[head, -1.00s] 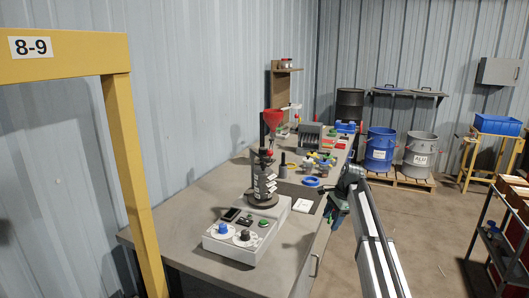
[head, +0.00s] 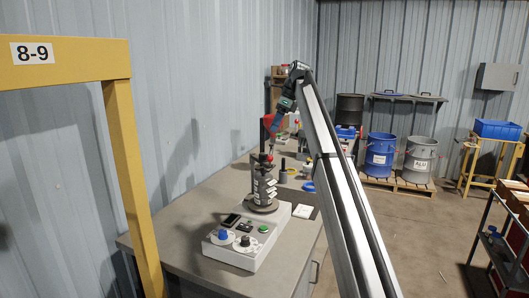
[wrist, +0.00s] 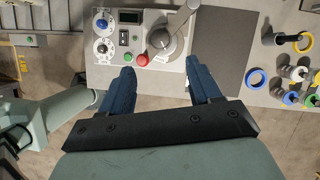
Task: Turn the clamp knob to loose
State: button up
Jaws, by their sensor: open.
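A pale control box (head: 268,252) sits at the near end of the bench, with a blue knob (head: 223,234) and a black knob (head: 245,240) on white dials. Which one is the clamp knob, and what its setting reads, is too small to tell. In the wrist view, the blue knob (wrist: 102,23) and the dark knob (wrist: 102,47) are at the upper left, beyond the fingers. My gripper (wrist: 160,70) is open and empty, pointing down above the box area. In the head view, my gripper (head: 271,150) is high, by the top of the labelled column, apart from the knobs.
A green button (head: 263,229) and small display (head: 231,219) are close by. Bare bench (head: 185,230) is left of the box.

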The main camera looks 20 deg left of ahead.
aim_at(264, 153)
jog(key=x, duration=1.2)
jog(key=shift+f, duration=0.15)
jog(key=shift+c, duration=0.4)
jog(key=c, duration=1)
jog(key=shift+n, duration=0.3)
jog(key=shift+w+n+g, duration=0.2)
jog(key=shift+n+g, duration=0.3)
jog(key=shift+n, duration=0.7)
jog(key=shift+n+g+h, duration=0.5)
jog(key=shift+n+h, duration=0.1)
jog(key=shift+n, duration=0.9)
